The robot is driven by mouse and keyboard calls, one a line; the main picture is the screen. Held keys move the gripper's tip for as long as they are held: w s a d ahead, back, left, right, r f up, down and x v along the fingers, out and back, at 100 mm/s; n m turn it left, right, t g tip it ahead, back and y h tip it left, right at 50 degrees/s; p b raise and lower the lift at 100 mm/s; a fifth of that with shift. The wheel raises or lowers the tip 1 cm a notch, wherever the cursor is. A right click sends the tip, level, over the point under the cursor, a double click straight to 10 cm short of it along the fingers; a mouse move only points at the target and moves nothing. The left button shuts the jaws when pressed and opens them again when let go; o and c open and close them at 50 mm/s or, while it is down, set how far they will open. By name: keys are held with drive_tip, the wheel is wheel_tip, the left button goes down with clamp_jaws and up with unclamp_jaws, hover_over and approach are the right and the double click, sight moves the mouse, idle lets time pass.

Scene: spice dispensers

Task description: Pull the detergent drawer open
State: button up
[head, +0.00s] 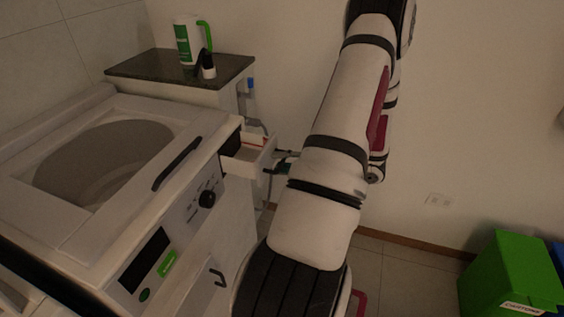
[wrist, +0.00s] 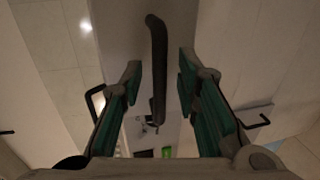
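The detergent drawer (head: 247,160) stands out from the upper right corner of the white washing machine (head: 185,235) in the head view, with part of its inside showing. In the wrist view its long black handle (wrist: 157,70) runs upright between the fingers. My gripper (head: 281,162) is at the drawer front in the head view, partly hidden by my arm. In the wrist view my gripper (wrist: 160,78) is open. Its fingers lie on either side of the handle, with visible gaps to it.
The machine's top has a round opening (head: 100,160) and a black bar handle (head: 177,163). Behind is a dark-topped counter (head: 150,67) with a white and green jug (head: 188,40) and a small dark bottle (head: 208,66). A green bin (head: 510,270) stands right; the floor between is clear.

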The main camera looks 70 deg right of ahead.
drive_tip(key=a+v, duration=0.1)
drive_tip(key=v, duration=1)
drive_tip(key=shift+s+d, duration=0.35)
drive_tip(key=shift+d, duration=0.1)
drive_tip(key=shift+r, duration=0.15)
drive_tip(key=w+a+r+n+g+y+p, duration=0.3)
drive_tip(key=w+a+r+n+g+y, duration=0.4)
drive_tip(key=w+a+r+n, duration=0.8)
drive_tip(key=a+r+n+g+p, duration=0.3)
drive_tip(key=a+r+n+g, duration=0.25)
drive_tip(key=a+n, duration=0.75)
drive_tip(key=s+a+r+n+h+p, duration=0.2)
drive_tip(key=s+a+r+n+h, duration=0.1)
drive_tip(key=n, duration=0.9)
drive_tip(key=s+a+r+n+t+h+p, duration=0.1)
drive_tip(key=s+a+r+n+h, duration=0.3)
drive_tip(key=n, duration=0.9)
drive_tip(key=a+r+h+p, duration=0.1)
drive_tip(key=a+r, duration=0.2)
drive_tip(key=a, duration=0.1)
drive_tip(key=shift+s+a+r+p, duration=0.25)
drive_tip(key=shift+r+p, duration=0.05)
drive_tip(key=shift+p, duration=0.05)
drive_tip(key=shift+d+h, duration=0.15)
drive_tip(key=shift+h, duration=0.15)
